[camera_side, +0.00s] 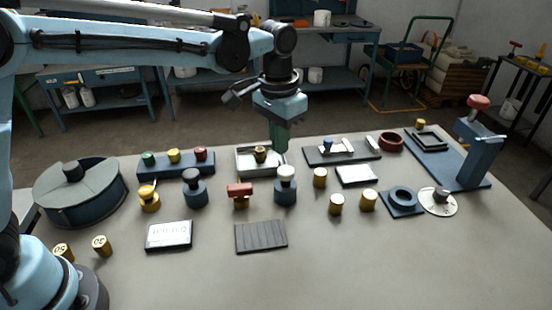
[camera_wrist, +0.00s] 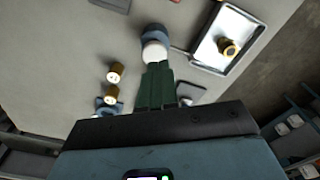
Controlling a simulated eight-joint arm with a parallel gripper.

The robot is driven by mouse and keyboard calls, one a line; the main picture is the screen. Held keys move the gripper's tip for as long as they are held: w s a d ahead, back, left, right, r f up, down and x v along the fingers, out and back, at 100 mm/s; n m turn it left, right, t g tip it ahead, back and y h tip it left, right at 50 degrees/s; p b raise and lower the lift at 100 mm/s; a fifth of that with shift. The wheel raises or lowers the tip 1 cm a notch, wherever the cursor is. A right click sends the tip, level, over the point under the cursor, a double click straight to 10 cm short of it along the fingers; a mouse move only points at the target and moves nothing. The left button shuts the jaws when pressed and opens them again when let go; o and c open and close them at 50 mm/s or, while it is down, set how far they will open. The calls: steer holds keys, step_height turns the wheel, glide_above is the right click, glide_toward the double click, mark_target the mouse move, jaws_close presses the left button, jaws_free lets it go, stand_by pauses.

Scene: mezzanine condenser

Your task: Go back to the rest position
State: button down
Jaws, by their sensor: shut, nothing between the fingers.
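My gripper (camera_side: 279,148) points down over the back middle of the table, its green fingers together and empty. In the wrist view the fingers (camera_wrist: 156,75) reach up toward a white-topped dark knob (camera_wrist: 154,46). In the side view that white-topped knob (camera_side: 286,184) stands a little in front of and below my gripper. A shallow tray (camera_side: 243,165) with a brass and black piece (camera_side: 260,154) in it lies just left of the fingers. I cannot tell how far the fingertips are above the table.
A round lidded drum (camera_side: 82,200) stands at the left, and a blue block with green, yellow and red buttons (camera_side: 176,165) behind. Brass cylinders (camera_side: 337,204) stand right of centre. A blue press-like stand (camera_side: 480,150) rises at the right.

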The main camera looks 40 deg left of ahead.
steer(key=s+a+n+t, duration=0.2)
steer(key=s+a+t, duration=0.4)
steer(key=s+a, duration=0.7)
steer(key=s, duration=0.2)
steer(key=shift+s+a+r+n+t, duration=0.3)
steer(key=shift+s+a+n+t, duration=0.05)
steer(key=shift+n+t, duration=0.05)
steer(key=shift+w, duration=0.1)
